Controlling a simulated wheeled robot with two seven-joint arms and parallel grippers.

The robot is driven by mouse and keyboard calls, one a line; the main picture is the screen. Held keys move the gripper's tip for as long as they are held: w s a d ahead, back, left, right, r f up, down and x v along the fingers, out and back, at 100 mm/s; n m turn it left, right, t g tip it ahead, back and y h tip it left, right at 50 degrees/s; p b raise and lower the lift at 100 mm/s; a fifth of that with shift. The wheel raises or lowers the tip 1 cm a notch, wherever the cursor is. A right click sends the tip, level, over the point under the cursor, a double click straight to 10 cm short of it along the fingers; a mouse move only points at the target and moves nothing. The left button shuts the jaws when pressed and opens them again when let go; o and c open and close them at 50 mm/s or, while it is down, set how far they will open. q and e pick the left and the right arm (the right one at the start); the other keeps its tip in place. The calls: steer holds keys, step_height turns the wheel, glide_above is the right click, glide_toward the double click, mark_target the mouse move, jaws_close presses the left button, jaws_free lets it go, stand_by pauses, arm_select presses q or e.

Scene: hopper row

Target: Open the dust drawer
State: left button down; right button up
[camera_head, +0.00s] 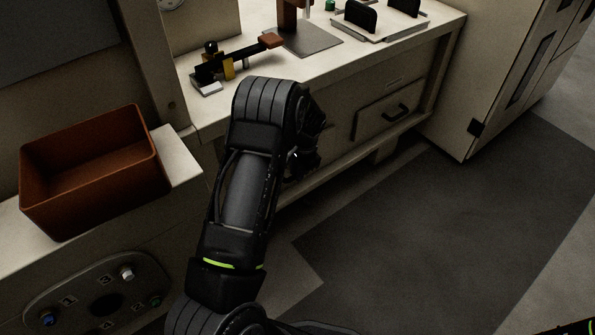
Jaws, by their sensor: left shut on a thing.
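My left arm reaches up from the bottom middle to the front of the pale bench cabinet. My left gripper (308,150) is at the cabinet front, mostly hidden behind my own wrist. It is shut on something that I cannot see. That drawer looks flush with the cabinet. Any drawer or handle behind my wrist is hidden. My right gripper is not in view.
An orange-brown bin (88,172) stands on a ledge at left, above a control panel (100,290) with knobs. A black clamp-like tool (240,58) and a tray (385,30) are on the bench. A tall cabinet (500,70) stands at right. The floor in front is clear.

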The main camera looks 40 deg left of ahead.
arm_select(q)
steer(key=s+d+p, duration=0.2)
steer(key=s+d, duration=0.1)
steer(key=d, duration=0.8)
steer(key=s+d+p, duration=0.2)
steer(key=s+d, duration=0.2)
steer(key=d, duration=0.7)
steer(key=shift+d, duration=0.35)
steer(key=c, duration=1.4)
jaws_free()
steer(key=r+p, duration=0.1)
steer(key=r, duration=0.1)
steer(key=d+r+p, duration=0.1)
steer(key=r, duration=0.2)
steer(key=r+p, duration=0.1)
steer(key=r, duration=0.1)
steer(key=shift+s+d+r, duration=0.2)
steer(key=shift+d+r, duration=0.05)
steer(key=shift+r, duration=0.05)
